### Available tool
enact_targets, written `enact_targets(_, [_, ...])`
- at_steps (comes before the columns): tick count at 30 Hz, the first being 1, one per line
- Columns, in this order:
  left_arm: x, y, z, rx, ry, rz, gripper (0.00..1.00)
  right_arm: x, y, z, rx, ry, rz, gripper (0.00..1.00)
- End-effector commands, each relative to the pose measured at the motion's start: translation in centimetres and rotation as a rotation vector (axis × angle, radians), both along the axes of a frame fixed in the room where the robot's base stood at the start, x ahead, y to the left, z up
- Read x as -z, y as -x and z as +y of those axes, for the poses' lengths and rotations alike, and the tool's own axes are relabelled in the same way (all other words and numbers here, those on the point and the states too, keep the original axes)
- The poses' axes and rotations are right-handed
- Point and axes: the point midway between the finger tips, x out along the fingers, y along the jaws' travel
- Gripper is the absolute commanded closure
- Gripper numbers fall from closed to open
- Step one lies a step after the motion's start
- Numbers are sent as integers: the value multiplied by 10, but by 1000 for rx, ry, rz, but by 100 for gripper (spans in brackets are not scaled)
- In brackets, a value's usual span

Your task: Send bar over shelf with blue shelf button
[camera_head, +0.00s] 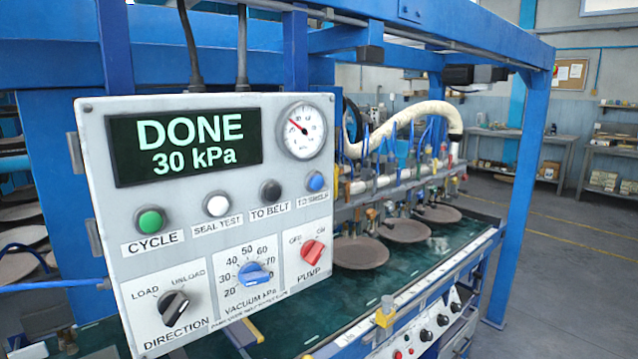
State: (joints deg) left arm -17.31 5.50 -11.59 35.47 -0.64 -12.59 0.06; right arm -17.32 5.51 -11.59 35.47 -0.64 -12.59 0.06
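The blue button (315,181) is at the right end of the button row on the white control panel (290,215); its small label is blurred, seemingly "TO SHELF". The panel display (188,146) reads "DONE 30 kPa". The bar (400,182), with hoses and suction fittings, hangs over the green belt (440,247) right of the panel. Brown round plates (361,252) sit below it; I cannot tell whether the cups touch them. At the left edge, shelf levels with plates (22,236) show partly behind the panel. Neither gripper is in view.
The panel also carries a green CYCLE button (150,220), white SEAL TEST button (217,205), black TO BELT button (271,191), black direction knob (173,306), blue vacuum knob (254,274) and red pump knob (313,250). A blue frame post (520,195) stands right; floor beyond is open.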

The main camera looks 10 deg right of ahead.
Motion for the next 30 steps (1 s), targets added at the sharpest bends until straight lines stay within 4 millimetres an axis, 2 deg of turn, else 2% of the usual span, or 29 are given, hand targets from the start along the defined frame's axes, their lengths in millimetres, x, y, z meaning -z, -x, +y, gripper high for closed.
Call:
enact_targets(1, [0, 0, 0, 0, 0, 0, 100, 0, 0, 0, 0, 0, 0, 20])
enact_targets(2, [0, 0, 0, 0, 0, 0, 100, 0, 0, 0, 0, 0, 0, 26])
enact_targets(12, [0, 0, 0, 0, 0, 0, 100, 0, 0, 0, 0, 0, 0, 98])
enact_targets(30, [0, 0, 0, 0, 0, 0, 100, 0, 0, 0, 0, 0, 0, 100])
